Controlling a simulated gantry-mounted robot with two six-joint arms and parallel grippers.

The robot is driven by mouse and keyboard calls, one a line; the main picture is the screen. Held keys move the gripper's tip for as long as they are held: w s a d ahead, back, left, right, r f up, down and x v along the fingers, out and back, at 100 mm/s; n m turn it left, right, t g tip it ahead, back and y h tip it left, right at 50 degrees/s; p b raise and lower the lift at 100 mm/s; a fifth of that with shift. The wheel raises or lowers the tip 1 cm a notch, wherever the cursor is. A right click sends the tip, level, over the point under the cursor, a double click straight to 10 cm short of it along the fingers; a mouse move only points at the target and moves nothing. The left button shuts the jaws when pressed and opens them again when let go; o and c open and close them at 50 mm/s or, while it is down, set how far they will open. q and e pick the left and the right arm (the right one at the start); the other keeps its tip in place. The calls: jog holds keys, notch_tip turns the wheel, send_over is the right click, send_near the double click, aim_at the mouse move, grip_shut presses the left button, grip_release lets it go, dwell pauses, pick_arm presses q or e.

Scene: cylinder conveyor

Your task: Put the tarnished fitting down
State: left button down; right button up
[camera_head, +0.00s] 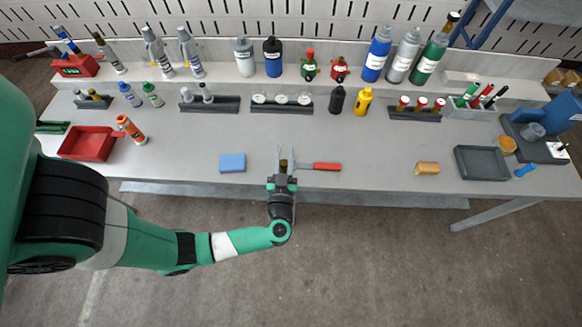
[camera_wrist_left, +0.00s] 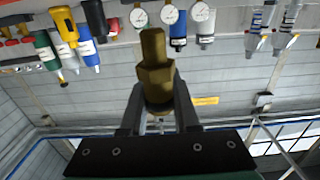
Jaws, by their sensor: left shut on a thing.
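The tarnished fitting (camera_wrist_left: 154,75) is a dull brass piece with a hexagonal body and a narrower end. It sits between the fingers of my left gripper (camera_wrist_left: 158,112), which is shut on it. In the head view the left gripper (camera_head: 284,162) is over the front middle of the bench (camera_head: 350,145), and the fitting (camera_head: 284,165) shows small between the fingers. I cannot tell how high it is above the bench top. My right gripper is in neither view.
A blue block (camera_head: 232,162) lies left of the gripper, and a red-handled tool (camera_head: 326,166) lies close on its right. A red tray (camera_head: 88,157) is at the left, a dark grey tray (camera_head: 482,175) at the right. Gauges (camera_head: 282,107) and bottles (camera_head: 272,57) stand behind.

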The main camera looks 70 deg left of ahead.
pick_arm(q)
jog(key=shift+w+d+f, duration=0.1)
jog(key=shift+w+f, duration=0.55)
jog(key=shift+f, duration=0.05)
jog(key=f+b, duration=0.1)
jog(key=f, duration=0.1)
jog(key=f+b, duration=0.1)
jog(key=b, duration=0.1)
jog(key=shift+w+f, duration=0.4)
jog(key=shift+f, duration=0.15)
jog(key=shift+s, duration=0.1)
jog(key=shift+f, duration=0.1)
jog(key=c, duration=0.7)
grip_release()
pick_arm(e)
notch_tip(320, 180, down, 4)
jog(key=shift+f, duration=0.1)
pick_arm(q)
jog(key=shift+o, duration=0.2)
